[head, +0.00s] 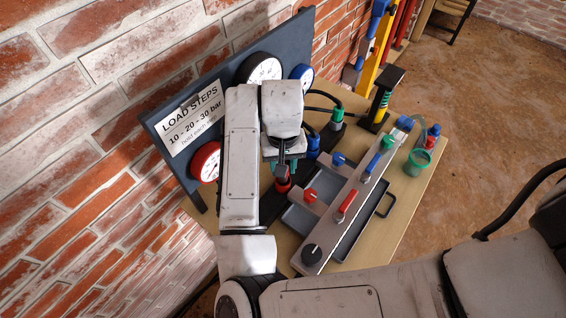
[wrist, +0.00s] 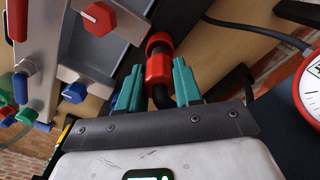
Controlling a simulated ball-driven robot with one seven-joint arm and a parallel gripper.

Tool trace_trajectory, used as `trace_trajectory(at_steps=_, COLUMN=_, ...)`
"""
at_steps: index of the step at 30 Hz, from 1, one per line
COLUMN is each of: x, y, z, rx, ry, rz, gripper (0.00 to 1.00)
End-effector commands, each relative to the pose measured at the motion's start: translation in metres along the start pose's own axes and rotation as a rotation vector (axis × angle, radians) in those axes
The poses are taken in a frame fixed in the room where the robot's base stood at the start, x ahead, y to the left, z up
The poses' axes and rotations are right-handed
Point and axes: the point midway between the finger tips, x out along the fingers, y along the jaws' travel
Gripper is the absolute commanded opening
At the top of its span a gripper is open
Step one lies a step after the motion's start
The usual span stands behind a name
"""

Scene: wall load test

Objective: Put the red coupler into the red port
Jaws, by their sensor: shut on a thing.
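My gripper (head: 283,168) is low over the dark manifold (head: 270,207) in the head view, teal fingers pointing down. In the wrist view its fingers (wrist: 158,68) are shut on the red coupler (wrist: 160,69), whose black hose bends back between them. A second red ring, which looks like the red port (wrist: 159,40), is directly beyond the coupler and in line with it. Red also shows below the fingers in the head view (head: 283,186). My gripper hides most of the coupler there. I cannot tell whether the coupler is seated in the port.
Blue (head: 313,146) and green (head: 337,116) couplers with black hoses stand farther along the manifold. A grey valve panel (head: 328,215) with a red knob (head: 310,195) and levers is close on the right. The gauge board (head: 180,125) rises close on the left.

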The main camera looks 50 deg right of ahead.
Motion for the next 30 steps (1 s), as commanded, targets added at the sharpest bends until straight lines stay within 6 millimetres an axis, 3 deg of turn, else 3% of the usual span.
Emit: trace_trajectory(at_steps=30, x=0.015, y=0.000, z=0.000, rx=-0.002, ry=0.000, rz=0.000, gripper=0.03)
